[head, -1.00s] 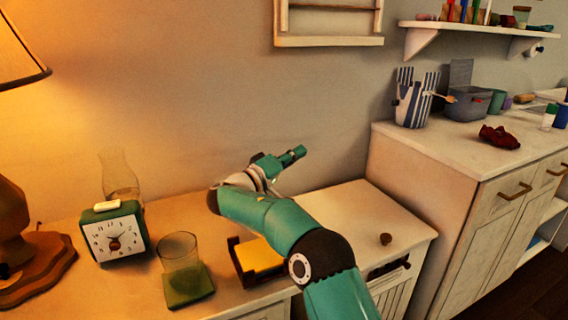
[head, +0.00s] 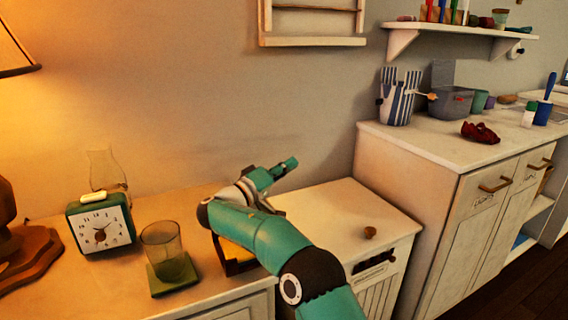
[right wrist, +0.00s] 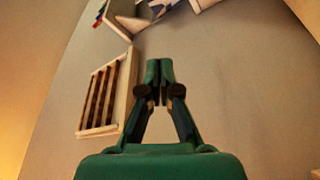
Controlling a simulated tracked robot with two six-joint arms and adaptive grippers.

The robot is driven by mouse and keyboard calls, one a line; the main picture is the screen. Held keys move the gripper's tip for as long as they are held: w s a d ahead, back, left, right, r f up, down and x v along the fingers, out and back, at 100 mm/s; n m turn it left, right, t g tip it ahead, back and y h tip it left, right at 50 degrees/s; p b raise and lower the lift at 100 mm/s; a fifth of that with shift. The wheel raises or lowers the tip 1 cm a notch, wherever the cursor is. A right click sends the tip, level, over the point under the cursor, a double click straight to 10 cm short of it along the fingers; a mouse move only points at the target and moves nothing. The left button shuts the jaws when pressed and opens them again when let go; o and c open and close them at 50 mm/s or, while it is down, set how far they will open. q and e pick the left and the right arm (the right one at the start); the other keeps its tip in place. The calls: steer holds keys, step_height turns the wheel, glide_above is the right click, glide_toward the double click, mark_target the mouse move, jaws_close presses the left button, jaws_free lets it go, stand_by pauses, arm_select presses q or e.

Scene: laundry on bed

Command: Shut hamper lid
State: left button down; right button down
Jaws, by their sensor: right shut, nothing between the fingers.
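The hamper (head: 386,280) is a pale box with a slatted front and a dark handle slot, standing between the bedside table and the cabinet. Its lid (head: 335,208) lies flat on top, with a small brown knob (head: 370,232) near the front edge; it looks down, with no gap that I can make out. My right gripper (head: 286,167) is shut and empty, above the lid's back left part near the wall. My arm hides the lid's left edge. My left gripper is out of view.
On the bedside table (head: 210,300) stand a green clock (head: 100,225), a glass (head: 162,245) on a green coaster and a dark tray partly behind my arm. A taller cabinet (head: 400,185) rises right of the hamper. A wall frame (head: 312,42) hangs above.

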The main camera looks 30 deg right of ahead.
step_height(320, 180, up, 10)
steer(key=shift+f, duration=0.2)
stand_by(0.3)
